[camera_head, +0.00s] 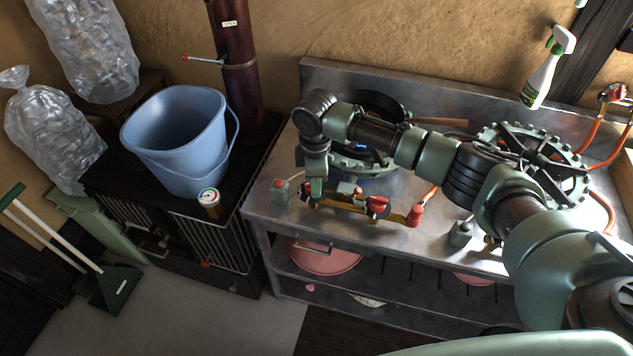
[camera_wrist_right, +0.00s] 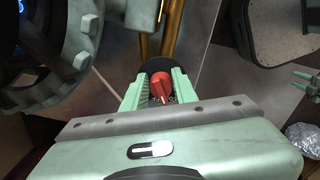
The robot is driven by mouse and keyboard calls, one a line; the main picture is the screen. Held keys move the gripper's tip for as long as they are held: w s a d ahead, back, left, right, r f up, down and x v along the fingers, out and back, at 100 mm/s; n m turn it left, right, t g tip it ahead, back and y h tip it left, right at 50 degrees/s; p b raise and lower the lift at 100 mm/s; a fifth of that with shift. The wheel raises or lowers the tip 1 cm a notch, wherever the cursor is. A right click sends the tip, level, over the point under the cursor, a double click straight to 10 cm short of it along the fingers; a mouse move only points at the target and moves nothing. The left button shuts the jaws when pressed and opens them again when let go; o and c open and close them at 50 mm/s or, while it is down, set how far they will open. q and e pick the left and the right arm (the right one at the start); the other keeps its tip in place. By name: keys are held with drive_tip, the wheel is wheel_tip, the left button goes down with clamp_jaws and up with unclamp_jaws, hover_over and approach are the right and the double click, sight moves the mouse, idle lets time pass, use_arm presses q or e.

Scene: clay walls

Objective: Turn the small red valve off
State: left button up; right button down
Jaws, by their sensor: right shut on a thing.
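The small red valve knob (camera_wrist_right: 160,84) shows in the right wrist view, on a dark round base at the end of brass pipes. My right gripper (camera_wrist_right: 160,88) has its two green fingers on either side of the knob and is shut on it. In the head view, my right gripper (camera_head: 312,188) points down at the left end of the brass pipe (camera_head: 340,203) along the stove's front. The gripper partly hides the knob there. My left gripper is not in view.
Other red fittings (camera_head: 376,206) sit along the same pipe. A gas burner (camera_head: 365,165) stands behind on the steel counter (camera_head: 262,205), with a black pan (camera_head: 375,104) beyond. A blue bucket (camera_head: 180,135) stands left. A spray bottle (camera_head: 545,75) stands at the back right.

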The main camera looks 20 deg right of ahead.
drive_tip(key=shift+s+a+r+m+p, duration=0.1)
drive_tip(key=shift+s+a+m+p, duration=0.1)
drive_tip(key=shift+m+p, duration=0.9)
drive_tip(key=shift+s+a+m+p, duration=0.2)
drive_tip(key=shift+m+p, duration=0.4)
drive_tip(key=shift+p, duration=0.95)
drive_tip(key=shift+d+m+p, duration=0.15)
drive_tip(key=shift+m+p, duration=1)
drive_tip(key=shift+m, duration=0.05)
drive_tip(key=shift+d+f, duration=0.15)
drive_tip(key=shift+f, duration=0.05)
drive_tip(key=shift+w+m, duration=0.1)
drive_tip(key=shift+m, duration=0.2)
drive_tip(key=c, duration=1.1)
unclamp_jaws()
drive_tip(key=shift+w, duration=0.1)
drive_tip(key=shift+r, duration=0.15)
